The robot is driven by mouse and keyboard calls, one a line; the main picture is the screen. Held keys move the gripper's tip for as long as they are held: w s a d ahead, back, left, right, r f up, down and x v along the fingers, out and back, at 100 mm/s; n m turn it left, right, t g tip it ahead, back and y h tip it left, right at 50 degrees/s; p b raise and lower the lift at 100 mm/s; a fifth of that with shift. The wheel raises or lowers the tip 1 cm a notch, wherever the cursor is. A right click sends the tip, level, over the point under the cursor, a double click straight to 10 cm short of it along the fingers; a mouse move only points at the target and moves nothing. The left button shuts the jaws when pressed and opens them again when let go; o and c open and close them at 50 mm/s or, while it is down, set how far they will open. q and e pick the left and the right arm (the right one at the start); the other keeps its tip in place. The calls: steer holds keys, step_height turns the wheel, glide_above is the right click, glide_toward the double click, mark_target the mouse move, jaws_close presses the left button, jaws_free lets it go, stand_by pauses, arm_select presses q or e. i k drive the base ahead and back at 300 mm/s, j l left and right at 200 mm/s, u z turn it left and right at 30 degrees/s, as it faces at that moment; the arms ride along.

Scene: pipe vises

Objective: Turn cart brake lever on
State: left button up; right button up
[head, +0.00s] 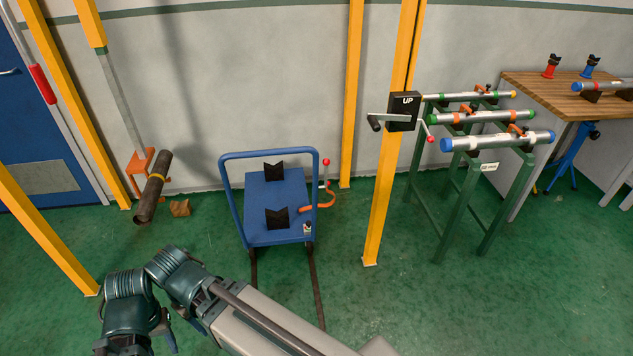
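A blue flat cart (259,195) stands on the green floor near the wall, with a blue tube handle (268,153) at its far end. A thin upright lever with a red knob (326,162) stands at the cart's right side. An orange curved piece (318,206) is at its foot. I cannot tell from here whether the lever is at on or off. A small dark and white part (308,228) is at the cart's near right corner. One of my arms crosses the bottom of the view, well short of the cart. Neither gripper's fingertips can be seen.
Two black V-blocks (277,217) sit on the cart. Dark rails (317,290) run from it toward me. A yellow post (388,195) with a black "UP" crank box (404,112) stands right. A green pipe rack (462,205) is beyond it. A dark pipe (152,187) leans left.

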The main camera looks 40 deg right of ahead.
mark_target(326, 162)
steer(key=z, duration=2.05)
steer(key=j+z, duration=0.95)
steer(key=k+j+z, duration=0.1)
steer(key=j+z, duration=0.4)
steer(key=k+j, duration=0.15)
steer(key=j, duration=0.25)
steer(key=k+j+z, duration=0.1)
steer(key=j, duration=0.3)
steer(key=k+j+z, duration=0.1)
steer(key=j, duration=0.3)
steer(key=k+j, duration=0.2)
steer(key=j, duration=0.15)
steer(key=k+j+z, duration=0.1)
steer(key=j, duration=0.3)
steer(key=k+j, duration=0.25)
steer(key=k+j+z, duration=0.15)
steer(key=j, duration=0.3)
steer(key=i+j, duration=0.1)
steer(key=j, duration=0.45)
steer(key=i+j, duration=0.1)
steer(key=i+u, duration=0.05)
